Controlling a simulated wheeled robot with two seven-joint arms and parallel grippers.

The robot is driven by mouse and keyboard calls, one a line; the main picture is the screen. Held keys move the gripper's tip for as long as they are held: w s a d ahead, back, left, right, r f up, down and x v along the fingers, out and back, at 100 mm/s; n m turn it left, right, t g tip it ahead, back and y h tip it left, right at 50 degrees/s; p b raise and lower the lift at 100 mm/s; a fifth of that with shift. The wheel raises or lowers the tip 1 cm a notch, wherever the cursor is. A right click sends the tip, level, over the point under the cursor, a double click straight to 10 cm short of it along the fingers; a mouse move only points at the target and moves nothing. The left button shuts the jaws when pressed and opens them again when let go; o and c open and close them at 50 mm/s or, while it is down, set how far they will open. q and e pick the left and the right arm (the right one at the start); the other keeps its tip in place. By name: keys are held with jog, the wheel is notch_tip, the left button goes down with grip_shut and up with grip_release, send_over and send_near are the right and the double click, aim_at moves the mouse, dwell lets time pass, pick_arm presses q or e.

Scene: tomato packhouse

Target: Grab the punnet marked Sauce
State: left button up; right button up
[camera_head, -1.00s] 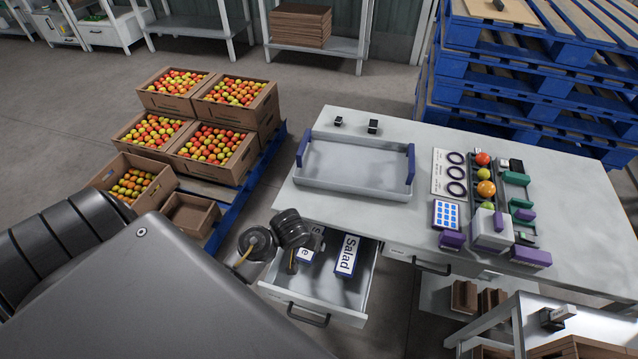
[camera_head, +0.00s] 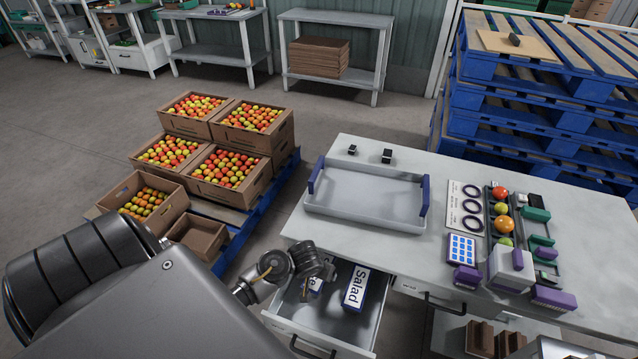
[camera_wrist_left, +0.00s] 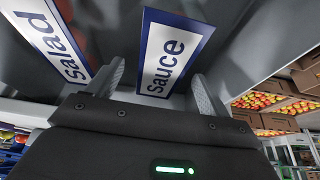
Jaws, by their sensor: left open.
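The Sauce punnet, with its white blue-edged label (camera_wrist_left: 172,55), lies in the open drawer (camera_head: 290,329). In the head view my left wrist covers most of it and only a sliver of its label shows. The Salad punnet (camera_head: 357,288) lies to its right there; in the left wrist view its label (camera_wrist_left: 55,40) is at the upper left. My left gripper (camera_wrist_left: 157,74) is open over the drawer. Its two fingers stand either side of the Sauce label in the left wrist view. I cannot tell whether they touch the punnet. My right gripper is out of view.
The drawer hangs from a worktop (camera_head: 390,245) that bears a grey tray (camera_head: 365,219) with blue handles. To its right lie a sorting rack with tomatoes, a blue keypad (camera_head: 461,247) and purple-trimmed boxes. Tomato crates (camera_head: 222,190) stand on a blue pallet at left. Blue pallets (camera_head: 500,95) are stacked behind.

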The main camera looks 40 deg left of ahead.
pick_arm(q)
jog(key=x, duration=0.3)
jog(key=shift+w+a+f, duration=0.15)
jog(key=shift+a+f, duration=0.05)
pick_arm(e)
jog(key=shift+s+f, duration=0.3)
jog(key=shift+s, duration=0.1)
pick_arm(q)
jog(key=c, duration=1.1)
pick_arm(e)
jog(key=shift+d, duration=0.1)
